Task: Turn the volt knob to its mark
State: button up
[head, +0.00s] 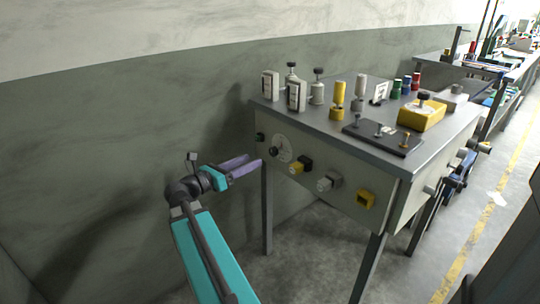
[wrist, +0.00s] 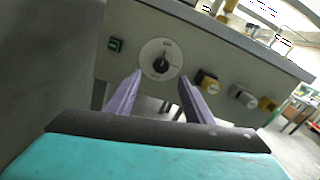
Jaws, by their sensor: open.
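The volt knob looks to be the dark round knob (head: 274,151) on a pale round dial (head: 284,146) at the left of the bench's front panel; its label is too small to read for certain. In the wrist view the knob (wrist: 160,65) sits at the middle of its white dial (wrist: 149,52), and marks near its rim are too small to read. My gripper (head: 254,161) has two purple fingers, spread apart and empty. In the wrist view the fingers of my gripper (wrist: 160,78) stand either side below the dial, apart from the knob.
A green switch (wrist: 115,45) is left of the dial. A yellow-and-black control (head: 300,165), a grey knob (head: 328,182) and a yellow square part (head: 366,200) lie to its right. Bottles and a yellow box (head: 421,115) stand on the bench top (head: 330,130). A wall is at left.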

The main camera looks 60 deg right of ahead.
aim_at(271, 152)
jog(key=shift+b+x, duration=1.1)
jog(key=shift+x, duration=4.35)
jog(key=shift+c, duration=0.5)
jog(key=c, duration=0.9)
jog(key=shift+a+f, duration=0.1)
jog(key=shift+a, duration=0.25)
jog(key=shift+c, duration=0.3)
jog(key=shift+d, duration=0.25)
